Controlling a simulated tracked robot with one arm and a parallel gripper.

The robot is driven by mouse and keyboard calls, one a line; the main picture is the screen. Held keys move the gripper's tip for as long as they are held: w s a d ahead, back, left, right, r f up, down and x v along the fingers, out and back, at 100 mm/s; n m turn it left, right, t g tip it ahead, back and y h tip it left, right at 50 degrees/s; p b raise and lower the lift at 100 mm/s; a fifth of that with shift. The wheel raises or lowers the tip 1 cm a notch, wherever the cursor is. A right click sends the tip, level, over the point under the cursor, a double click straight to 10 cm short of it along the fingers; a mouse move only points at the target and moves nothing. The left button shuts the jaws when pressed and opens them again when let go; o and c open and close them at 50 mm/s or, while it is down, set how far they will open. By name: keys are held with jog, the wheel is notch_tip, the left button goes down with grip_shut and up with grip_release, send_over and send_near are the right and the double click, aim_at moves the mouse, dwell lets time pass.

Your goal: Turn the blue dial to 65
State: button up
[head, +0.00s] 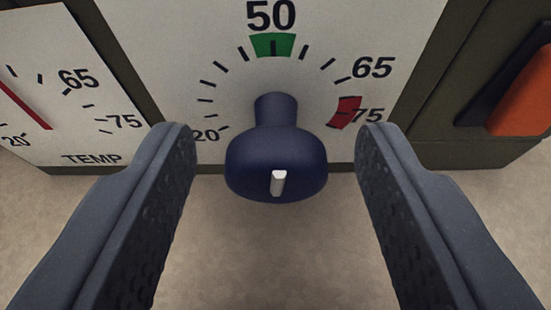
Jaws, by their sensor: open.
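The blue dial (276,160) sticks out from a white scale plate (225,60) in the middle of the head view. A short white mark on the knob's front points roughly straight up or down; I cannot tell which end is the pointer. The scale shows 20 at lower left, 50 at the top on a green band, 65 at upper right and 75 beside a red band. My gripper (276,140) is open, with one finger on each side of the knob. A gap shows between the knob and each finger.
A TEMP gauge (85,105) with a red needle (22,104) is at the left. An orange switch (525,100) in a dark housing is at the right edge. A bare beige surface (280,260) lies below the panel.

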jog(key=c, duration=1)
jog(key=shift+d+f+m+y+b, duration=0.2)
jog(key=shift+m+y+b, duration=0.4)
jog(key=shift+m, duration=0.2)
jog(key=shift+f+m+b, duration=0.1)
jog(key=shift+m+b, duration=0.3)
jog(key=shift+b, duration=0.6)
jog(key=m+y+b, duration=0.1)
jog(key=b, duration=0.3)
jog(key=m+y+b, duration=0.1)
jog(key=m+b, duration=0.1)
jog(key=b, duration=0.3)
jog(key=shift+d+f+m+t+y, duration=0.1)
jog(key=shift+f+m+t+y, duration=0.05)
jog(key=shift+m+t+y, duration=0.15)
jog(key=m+y+b, duration=0.1)
jog(key=b, duration=0.2)
jog(key=shift+b, duration=0.35)
jog(key=shift+m, duration=0.4)
